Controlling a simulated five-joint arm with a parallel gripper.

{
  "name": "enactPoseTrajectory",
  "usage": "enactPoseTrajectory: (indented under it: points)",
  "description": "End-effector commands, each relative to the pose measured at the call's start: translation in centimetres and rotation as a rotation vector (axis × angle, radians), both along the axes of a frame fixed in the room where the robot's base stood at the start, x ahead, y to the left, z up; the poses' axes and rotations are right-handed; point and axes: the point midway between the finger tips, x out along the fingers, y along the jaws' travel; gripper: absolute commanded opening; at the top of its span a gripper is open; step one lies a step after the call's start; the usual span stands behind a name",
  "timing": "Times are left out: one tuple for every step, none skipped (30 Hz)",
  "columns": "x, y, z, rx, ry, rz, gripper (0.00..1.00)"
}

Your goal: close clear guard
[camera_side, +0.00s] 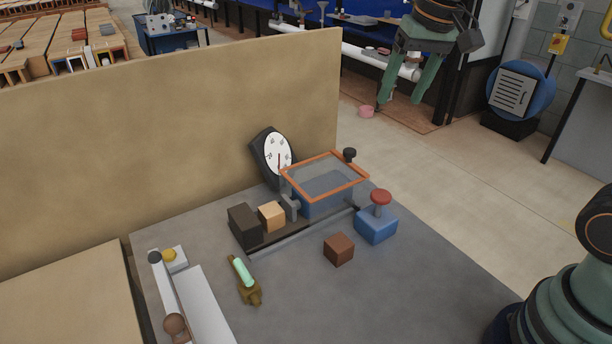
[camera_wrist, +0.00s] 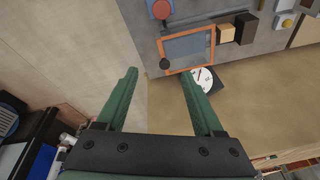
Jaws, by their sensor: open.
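The clear guard (camera_side: 325,176) is a see-through box with an orange-rimmed top, at the back right of the grey board in the side view. A dark round knob (camera_side: 349,154) stands at its rear right corner. The guard (camera_wrist: 187,48) also shows in the wrist view, with the knob (camera_wrist: 165,64) at its lower left corner. A blue block shows through it. My gripper (camera_side: 400,100) is open and empty, high above and behind the board. In the wrist view, the knob appears between the green fingertips (camera_wrist: 158,74), well beyond them.
A dark block (camera_side: 244,226) and a tan block (camera_side: 271,216) stand left of the guard along a rail (camera_side: 305,234). A dial (camera_side: 277,154) stands behind. A red button on a blue box (camera_side: 376,225) and a brown cube (camera_side: 339,250) are in front. A tan wall (camera_side: 180,130) rises behind.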

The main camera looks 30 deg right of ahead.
Motion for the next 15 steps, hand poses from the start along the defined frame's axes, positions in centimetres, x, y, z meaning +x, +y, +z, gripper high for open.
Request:
enactPoseTrajectory:
  points:
    - [1.4, 0.0, -0.2, 0.009, 0.027, -0.034, 0.69]
    - [2.1, -0.1, -0.2, 0.015, 0.041, -0.056, 0.69]
    - [3.0, -0.1, -0.3, 0.021, 0.060, -0.086, 0.69]
    - [3.7, -0.1, -0.4, 0.026, 0.074, -0.107, 0.69]
    - [4.4, -0.1, -0.6, 0.030, 0.088, -0.129, 0.69]
    - [5.4, -0.1, -0.9, 0.036, 0.106, -0.158, 0.69]
    - [6.0, -0.2, -1.1, 0.039, 0.121, -0.181, 0.69]
    - [6.7, -0.2, -1.4, 0.043, 0.135, -0.203, 0.69]
    - [7.6, -0.2, -1.8, 0.047, 0.153, -0.233, 0.69]
    - [8.2, -0.2, -2.1, 0.049, 0.167, -0.255, 0.69]
    - [8.8, -0.2, -2.5, 0.053, 0.180, -0.277, 0.69]
    - [9.5, -0.3, -2.9, 0.055, 0.196, -0.305, 0.69]
    - [10.0, -0.3, -3.3, 0.056, 0.207, -0.323, 0.69]
    - [10.4, -0.3, -3.6, 0.058, 0.218, -0.341, 0.69]
    - [10.9, -0.3, -4.1, 0.059, 0.230, -0.364, 0.69]
